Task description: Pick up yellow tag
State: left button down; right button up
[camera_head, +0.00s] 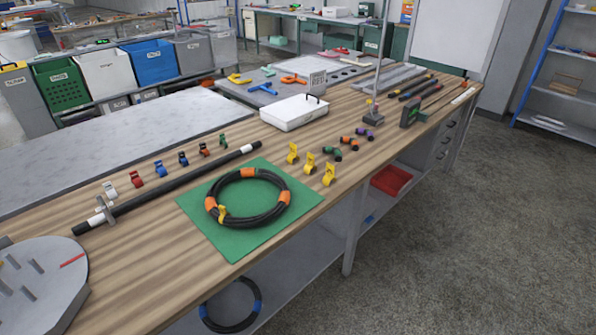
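Three yellow tags stand in a slanting row on the wooden table, right of the green mat (236,243). They are the far tag (293,153), the middle tag (309,163) and the near tag (328,175) by the table's front edge. Another yellow tag (222,213) is on the coiled black hose (238,221), at the coil's left side. The coil lies on the green mat and has several orange bands. Neither of my grippers is in view.
A long black rod (185,182) lies behind the mat, with several coloured clips beyond it. Small green, orange and purple pieces (348,142) lie beyond the tags. A white case (294,112) stands farther back. A grey round board (40,285) is at lower left.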

aim_at(310, 158)
jog(key=i+l, duration=0.95)
jog(key=l, duration=0.15)
jog(key=u, duration=1.25)
